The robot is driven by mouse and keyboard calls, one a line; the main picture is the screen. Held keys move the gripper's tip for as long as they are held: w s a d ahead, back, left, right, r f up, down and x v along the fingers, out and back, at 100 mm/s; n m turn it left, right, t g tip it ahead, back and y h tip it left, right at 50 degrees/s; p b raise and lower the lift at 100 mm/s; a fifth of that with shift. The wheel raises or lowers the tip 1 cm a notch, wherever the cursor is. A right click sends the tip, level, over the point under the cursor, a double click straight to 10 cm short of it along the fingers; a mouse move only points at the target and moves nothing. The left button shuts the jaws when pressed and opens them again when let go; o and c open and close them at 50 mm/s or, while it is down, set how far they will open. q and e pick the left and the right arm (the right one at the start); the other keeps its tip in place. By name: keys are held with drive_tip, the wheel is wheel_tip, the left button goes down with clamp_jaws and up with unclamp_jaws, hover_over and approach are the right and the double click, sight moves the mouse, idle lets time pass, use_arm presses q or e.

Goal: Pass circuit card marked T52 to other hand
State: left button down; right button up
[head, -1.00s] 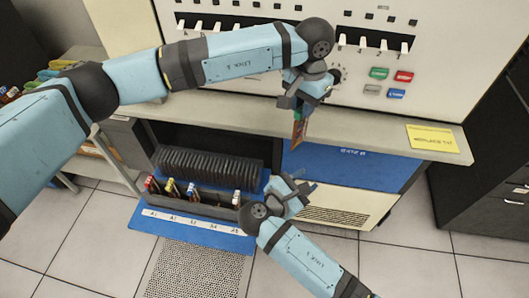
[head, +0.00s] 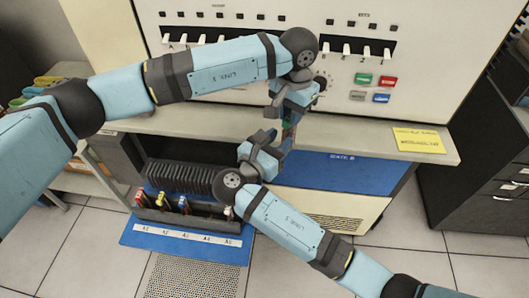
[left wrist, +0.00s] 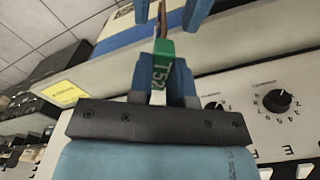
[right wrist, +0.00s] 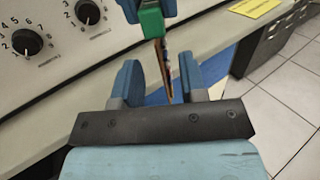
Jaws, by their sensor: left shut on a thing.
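The circuit card (left wrist: 163,50) has a green end marked T52. My left gripper (head: 290,106) is shut on this green end, and the card hangs down below it in front of the shelf edge. My right gripper (head: 268,146) is just below. In the right wrist view the card (right wrist: 161,52) extends from the left gripper's fingers down between the right fingers (right wrist: 160,80). The right fingers are open, with gaps visible on both sides of the card. In the head view the card is mostly hidden by the grippers.
A rack of slots labelled A1 to A5 (head: 190,238) holds several cards at the lower left. A grey shelf (head: 350,140) runs behind the grippers, with a yellow note (head: 419,140) at right. A switch panel with coloured buttons (head: 363,79) stands above.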

sight(286, 134)
drive_tip(key=shift+x, duration=1.65)
clamp_jaws()
use_arm(q)
drive_tip(key=c, duration=1)
unclamp_jaws()
drive_tip(key=shift+r, duration=0.1)
